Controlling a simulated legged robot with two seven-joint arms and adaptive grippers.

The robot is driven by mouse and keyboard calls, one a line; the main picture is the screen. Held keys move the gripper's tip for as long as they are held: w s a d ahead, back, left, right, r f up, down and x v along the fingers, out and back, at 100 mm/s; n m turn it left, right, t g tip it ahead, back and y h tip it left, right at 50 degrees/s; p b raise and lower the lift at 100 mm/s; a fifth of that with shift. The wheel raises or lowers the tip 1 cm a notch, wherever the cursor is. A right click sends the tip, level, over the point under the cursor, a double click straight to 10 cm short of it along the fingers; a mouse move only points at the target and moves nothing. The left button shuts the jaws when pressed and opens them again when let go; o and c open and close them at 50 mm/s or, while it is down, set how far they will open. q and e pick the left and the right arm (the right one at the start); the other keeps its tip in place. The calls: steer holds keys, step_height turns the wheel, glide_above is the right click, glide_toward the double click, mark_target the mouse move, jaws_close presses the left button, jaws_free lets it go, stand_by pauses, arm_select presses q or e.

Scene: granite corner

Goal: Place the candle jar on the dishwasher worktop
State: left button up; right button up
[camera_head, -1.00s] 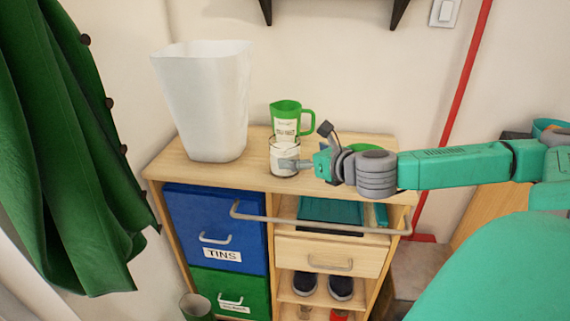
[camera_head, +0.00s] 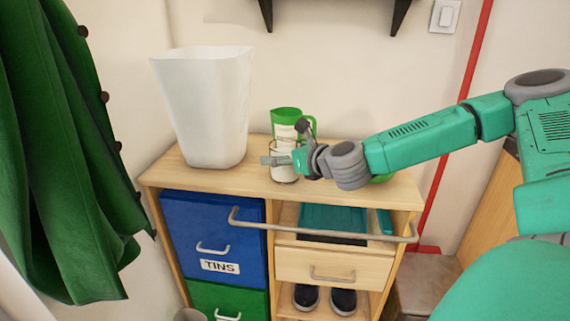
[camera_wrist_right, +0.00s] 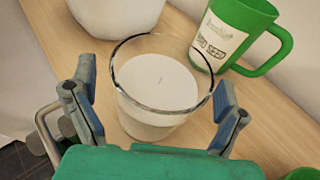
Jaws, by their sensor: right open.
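The candle jar (camera_head: 285,177) is clear glass with white wax. It stands upright on the wooden cabinet top (camera_head: 340,212), in front of a green mug (camera_head: 286,117). My left gripper is out of view. I cannot make out a dishwasher.
A tall white bin (camera_head: 203,110) stands left of the jar. The mug (camera_wrist_right: 235,35) is close behind the jar. A green object (camera_head: 382,178) is partly hidden by my right arm. A metal rail (camera_head: 320,229) runs along the cabinet front. A green coat (camera_head: 65,160) hangs at left.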

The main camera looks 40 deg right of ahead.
steer(key=shift+a+r, duration=0.1)
steer(key=shift+a, duration=0.05)
steer(key=c, duration=1.6)
steer(key=shift+r, duration=0.1)
steer(key=shift+c, duration=0.6)
